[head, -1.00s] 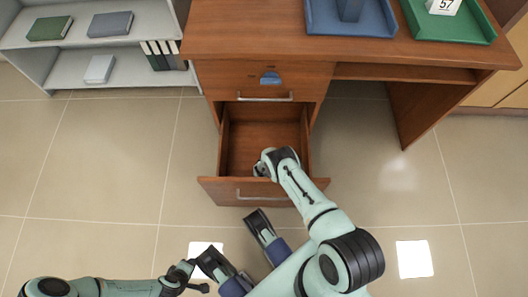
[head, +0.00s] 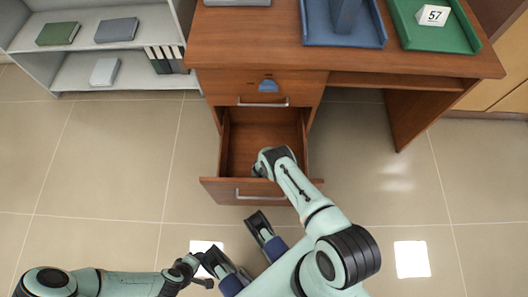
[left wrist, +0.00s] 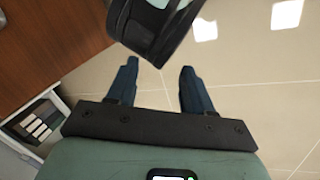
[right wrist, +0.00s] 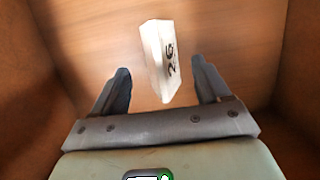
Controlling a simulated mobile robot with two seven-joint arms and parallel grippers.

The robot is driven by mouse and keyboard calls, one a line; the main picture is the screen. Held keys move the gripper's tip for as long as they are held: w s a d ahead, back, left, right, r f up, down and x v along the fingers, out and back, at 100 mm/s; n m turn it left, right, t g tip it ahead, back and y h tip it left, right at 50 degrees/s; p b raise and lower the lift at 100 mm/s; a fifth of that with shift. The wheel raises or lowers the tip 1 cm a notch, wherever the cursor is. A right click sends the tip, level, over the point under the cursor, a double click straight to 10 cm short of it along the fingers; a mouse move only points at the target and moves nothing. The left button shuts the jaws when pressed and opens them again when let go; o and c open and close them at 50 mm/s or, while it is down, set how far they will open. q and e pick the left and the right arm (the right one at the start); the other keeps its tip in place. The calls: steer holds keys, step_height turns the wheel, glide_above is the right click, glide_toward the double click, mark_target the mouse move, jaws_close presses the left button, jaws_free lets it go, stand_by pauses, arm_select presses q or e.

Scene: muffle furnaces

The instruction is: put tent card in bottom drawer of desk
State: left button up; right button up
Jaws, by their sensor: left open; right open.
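A white tent card (right wrist: 158,60) marked with what looks like 26 shows in the right wrist view, against the wooden inside of the bottom drawer. My right gripper (right wrist: 160,66) is open, with a gap between each finger and the card. In the head view my right arm reaches into the pulled-out bottom drawer (head: 240,150) and hides the card. Whether the card rests on the drawer floor is unclear. My left gripper (left wrist: 159,68) is open and empty above the floor, left of my right arm in the head view.
The desk (head: 240,45) carries a blue tray (head: 376,40) and a green tray (head: 465,46) holding another tent card (head: 434,14), marked 57. The upper drawer (head: 245,82) is shut. A grey shelf (head: 85,73) with books stands left. The tiled floor is clear there.

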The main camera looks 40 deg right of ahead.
steer(key=p+v, duration=0.5)
steer(key=shift+r, duration=0.3)
arm_select(q)
steer(key=s+d+r+g+h+p, duration=0.1)
steer(key=s+d+r+g, duration=0.1)
steer(key=s+r, duration=0.4)
steer(key=shift+s+d+r, duration=0.25)
steer(key=shift+s+r, duration=0.15)
steer(key=shift+r, duration=0.25)
arm_select(e)
steer(key=shift+s+a+r, duration=0.1)
steer(key=shift+s+r, duration=0.1)
steer(key=shift+r, duration=0.3)
